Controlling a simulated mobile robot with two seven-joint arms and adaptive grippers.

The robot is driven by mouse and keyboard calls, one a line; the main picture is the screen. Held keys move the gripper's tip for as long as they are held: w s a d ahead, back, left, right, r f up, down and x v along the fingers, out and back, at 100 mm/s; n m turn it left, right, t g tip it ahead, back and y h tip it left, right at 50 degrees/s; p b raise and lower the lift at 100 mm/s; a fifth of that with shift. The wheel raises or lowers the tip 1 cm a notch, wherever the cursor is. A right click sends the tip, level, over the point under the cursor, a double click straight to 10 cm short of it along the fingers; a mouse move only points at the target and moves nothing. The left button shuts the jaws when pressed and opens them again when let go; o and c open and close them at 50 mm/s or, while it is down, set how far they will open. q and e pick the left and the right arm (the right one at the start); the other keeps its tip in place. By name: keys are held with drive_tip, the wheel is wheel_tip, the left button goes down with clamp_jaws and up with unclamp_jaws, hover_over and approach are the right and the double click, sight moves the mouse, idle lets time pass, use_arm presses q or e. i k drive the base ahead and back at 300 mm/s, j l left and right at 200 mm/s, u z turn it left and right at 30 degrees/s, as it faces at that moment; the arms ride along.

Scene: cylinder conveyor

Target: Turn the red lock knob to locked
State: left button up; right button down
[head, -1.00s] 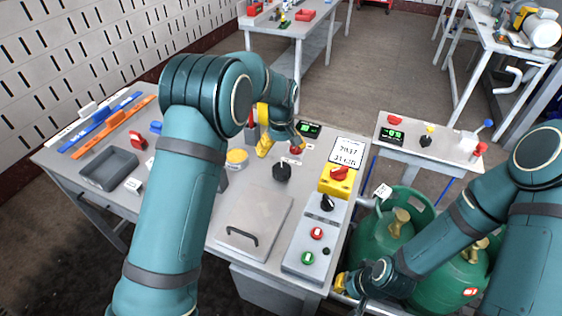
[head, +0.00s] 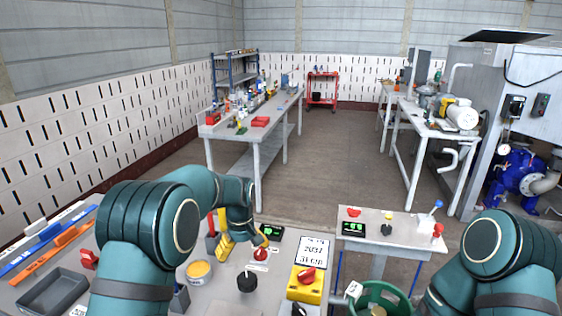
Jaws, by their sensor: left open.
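A small red knob (head: 261,254) sits on a pale plate on the near bench, beside a display. Another red knob (head: 306,276) is on top of a yellow box (head: 304,290) further right. I cannot tell from labels which one is the lock knob or how it is set. My left gripper (head: 243,246) is open and low over the bench, one yellow finger to the left and the other just above the first red knob. I cannot tell whether that finger touches it. My right gripper is out of view; only its arm shows at right.
A black knob (head: 247,282), a yellow-topped tin (head: 198,271) and a green-lit display (head: 271,232) are close around the left gripper. A printed sign (head: 314,250) stands behind the yellow box. A small side table (head: 400,229) is to the right, with open floor beyond.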

sight(261, 255)
drive_tip(key=k, duration=0.95)
